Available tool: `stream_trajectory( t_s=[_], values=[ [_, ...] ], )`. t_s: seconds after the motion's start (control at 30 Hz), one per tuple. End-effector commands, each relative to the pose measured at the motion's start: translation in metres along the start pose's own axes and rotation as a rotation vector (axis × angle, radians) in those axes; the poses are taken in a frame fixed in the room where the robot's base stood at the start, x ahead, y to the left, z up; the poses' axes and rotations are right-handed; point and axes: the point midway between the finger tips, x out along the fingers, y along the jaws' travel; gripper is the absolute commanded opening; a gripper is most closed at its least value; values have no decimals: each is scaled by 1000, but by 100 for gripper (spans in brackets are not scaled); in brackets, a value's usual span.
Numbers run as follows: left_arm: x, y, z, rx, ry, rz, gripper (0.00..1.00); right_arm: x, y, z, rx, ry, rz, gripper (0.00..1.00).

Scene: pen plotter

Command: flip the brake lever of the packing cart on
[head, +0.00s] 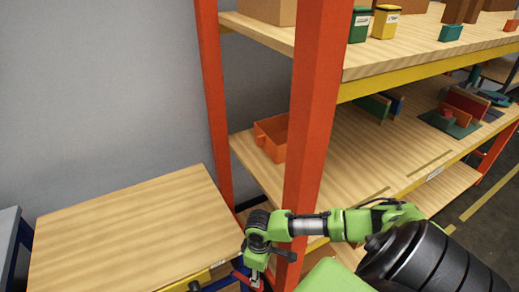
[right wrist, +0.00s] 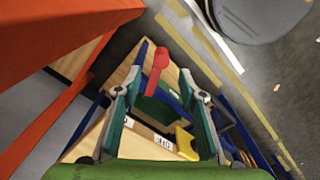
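The packing cart (head: 120,235) has a bare wooden top and a blue frame, at the lower left of the head view. In the right wrist view a red lever with a rounded end (right wrist: 160,58) stands out in front of the cart's blue frame (right wrist: 140,60), between my fingertips in the picture. My right gripper (right wrist: 152,80) is open, one finger on each side of the lever, with gaps showing. I cannot tell how deep the lever sits between the fingers. In the head view my right gripper (head: 256,278) points down beside the cart's right end. My left gripper is not in view.
An orange rack post (head: 312,110) stands close to my right arm. The rack's lower shelf (head: 345,160) holds an orange bin (head: 272,138). Bins and boxes stand on the upper shelf. A yellow item (right wrist: 186,143) shows inside the cart.

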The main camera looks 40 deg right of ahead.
Motion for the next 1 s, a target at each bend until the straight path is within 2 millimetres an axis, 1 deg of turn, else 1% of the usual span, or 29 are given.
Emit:
stream_trajectory(
  t_s=[0.03,0.1,0.2,0.3,0.87,0.93,0.97,1.0],
  values=[
    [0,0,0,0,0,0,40,-10,0,0,-3,2,1,37],
    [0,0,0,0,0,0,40,-21,0,0,-2,1,1,37],
    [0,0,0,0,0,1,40,-32,1,0,0,1,1,37],
    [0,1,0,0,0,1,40,-38,0,0,-1,0,0,37],
    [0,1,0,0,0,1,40,-40,0,0,-1,0,0,37],
    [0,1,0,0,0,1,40,-39,-3,0,-5,2,-3,37],
    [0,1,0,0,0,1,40,-38,-8,-1,-10,5,-7,37],
    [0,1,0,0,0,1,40,-36,-17,-2,-23,11,-13,37]
  ],
)
